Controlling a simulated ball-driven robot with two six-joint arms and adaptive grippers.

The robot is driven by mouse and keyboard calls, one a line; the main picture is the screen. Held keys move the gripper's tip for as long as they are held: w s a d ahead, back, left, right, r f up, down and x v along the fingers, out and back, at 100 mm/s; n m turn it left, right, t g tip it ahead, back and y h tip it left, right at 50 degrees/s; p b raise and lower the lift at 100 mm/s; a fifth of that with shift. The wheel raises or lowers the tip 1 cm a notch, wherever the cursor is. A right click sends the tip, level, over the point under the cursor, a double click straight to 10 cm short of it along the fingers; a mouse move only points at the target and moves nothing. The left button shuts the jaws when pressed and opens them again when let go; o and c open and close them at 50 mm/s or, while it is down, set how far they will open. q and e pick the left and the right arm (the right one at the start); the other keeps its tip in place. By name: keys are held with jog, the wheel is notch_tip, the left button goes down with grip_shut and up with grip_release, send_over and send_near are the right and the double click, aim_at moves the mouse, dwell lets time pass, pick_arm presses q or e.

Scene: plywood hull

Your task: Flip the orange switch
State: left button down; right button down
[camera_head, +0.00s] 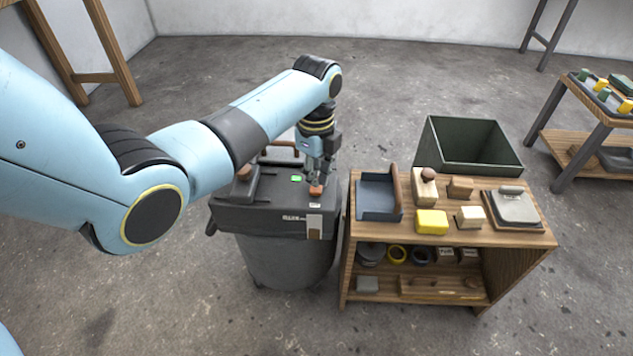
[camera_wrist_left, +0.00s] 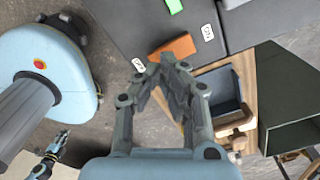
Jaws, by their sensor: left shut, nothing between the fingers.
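The orange switch (camera_head: 315,191) sits on the dark top of a grey bin-shaped machine (camera_head: 262,218), near its right front edge. It also shows in the left wrist view as an orange block (camera_wrist_left: 173,49) on the dark surface, with small white labels on either side. My left gripper (camera_head: 317,180) points down just above the switch and is shut with nothing in it. In the left wrist view its fingertips (camera_wrist_left: 166,62) meet close beside the orange block. I cannot tell whether they touch it. My right gripper is not clearly in the head view.
A green light (camera_head: 296,178) shows on the machine's top. A wooden shelf table (camera_head: 450,236) stands close on the right, with a blue-grey tray (camera_head: 376,205), a yellow block (camera_head: 431,222) and wooden blocks. A dark green open box (camera_head: 470,165) stands behind it. Open floor lies in front.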

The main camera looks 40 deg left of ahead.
aim_at(316, 189)
pick_arm(q)
jog(key=shift+f+b, duration=0.55)
jog(key=shift+f, duration=0.65)
dwell(0.4)
jog(key=shift+s, duration=0.1)
notch_tip(316, 189, up, 3)
jog(key=p, duration=0.3)
jog(key=shift+r, duration=0.2)
jog(key=shift+r+p, duration=0.7)
jog(key=shift+p, duration=0.25)
notch_tip(316, 189, up, 2)
jog(key=shift+r+p, duration=0.2)
jog(key=shift+p, duration=1.05)
jog(key=shift+f, duration=0.1)
